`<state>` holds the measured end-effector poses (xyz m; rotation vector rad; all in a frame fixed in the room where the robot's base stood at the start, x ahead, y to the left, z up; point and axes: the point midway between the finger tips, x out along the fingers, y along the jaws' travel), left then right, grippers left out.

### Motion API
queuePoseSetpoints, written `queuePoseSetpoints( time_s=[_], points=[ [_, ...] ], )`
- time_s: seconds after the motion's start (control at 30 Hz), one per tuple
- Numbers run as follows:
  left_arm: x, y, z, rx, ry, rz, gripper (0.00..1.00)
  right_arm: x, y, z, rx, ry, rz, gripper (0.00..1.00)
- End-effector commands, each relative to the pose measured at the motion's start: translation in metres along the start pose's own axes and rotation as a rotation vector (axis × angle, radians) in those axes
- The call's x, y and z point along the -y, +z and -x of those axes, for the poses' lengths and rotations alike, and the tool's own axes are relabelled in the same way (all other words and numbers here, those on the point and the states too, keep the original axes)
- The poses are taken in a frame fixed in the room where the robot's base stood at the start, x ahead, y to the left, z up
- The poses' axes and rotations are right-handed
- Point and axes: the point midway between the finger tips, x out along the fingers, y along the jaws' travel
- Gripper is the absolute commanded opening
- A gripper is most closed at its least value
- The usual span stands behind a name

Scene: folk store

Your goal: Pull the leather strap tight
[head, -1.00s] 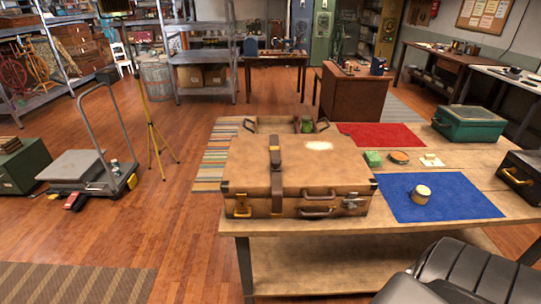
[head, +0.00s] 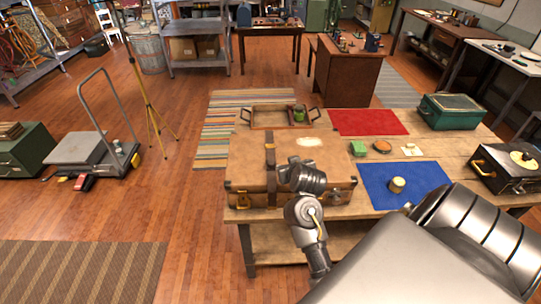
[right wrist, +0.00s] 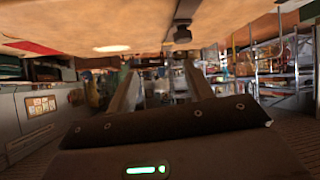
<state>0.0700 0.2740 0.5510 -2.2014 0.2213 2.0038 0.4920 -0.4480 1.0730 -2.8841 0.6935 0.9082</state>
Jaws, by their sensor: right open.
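A brown leather suitcase (head: 243,160) lies shut on the wooden workbench. A dark leather strap (head: 270,155) runs over its lid toward the front edge, and shows at the top of the right wrist view (right wrist: 186,10) with a dark piece, possibly its buckle, at its end. My right arm reaches in front of the suitcase's front face, hiding part of it right of the strap. My right gripper (right wrist: 161,84) is open, its two fingers apart with nothing seen between them. The suitcase surface fills the top of that view. My left gripper is not in view.
A wooden tray with a green item (head: 299,114) stands behind the suitcase. A blue mat (head: 390,196) with a small round tin (head: 397,185) lies to the right, near a red mat (head: 368,122). A black case (head: 500,177) and a green case (head: 462,112) stand further right.

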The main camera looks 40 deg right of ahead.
Motion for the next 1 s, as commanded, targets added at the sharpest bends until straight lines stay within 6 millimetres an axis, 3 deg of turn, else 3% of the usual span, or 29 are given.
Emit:
queuePoseSetpoints(
  time_s=[0.03,0.2,0.3,0.4,0.47,0.7,0.8,1.0],
  points=[
    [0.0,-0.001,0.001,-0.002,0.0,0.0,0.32,-0.011,-0.019,-0.006,-0.032,0.038,-0.049,0.52],
    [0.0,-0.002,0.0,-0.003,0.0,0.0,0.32,-0.055,-0.06,-0.027,-0.09,0.199,-0.207,0.52],
    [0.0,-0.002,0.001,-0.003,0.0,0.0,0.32,-0.077,-0.075,-0.037,-0.077,0.307,-0.326,0.52],
    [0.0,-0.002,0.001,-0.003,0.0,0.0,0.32,-0.082,-0.077,-0.047,0.008,0.403,-0.451,0.52],
    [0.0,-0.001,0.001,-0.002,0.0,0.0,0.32,-0.072,-0.074,-0.051,0.092,0.437,-0.51,0.52],
    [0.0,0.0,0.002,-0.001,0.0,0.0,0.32,0.014,-0.07,-0.041,0.446,0.389,-0.57,0.52],
    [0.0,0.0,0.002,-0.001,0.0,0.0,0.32,0.042,-0.073,-0.032,0.536,0.347,-0.551,0.52],
    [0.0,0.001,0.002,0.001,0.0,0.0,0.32,0.062,-0.075,-0.024,0.603,0.313,-0.529,0.52]
  ],
)
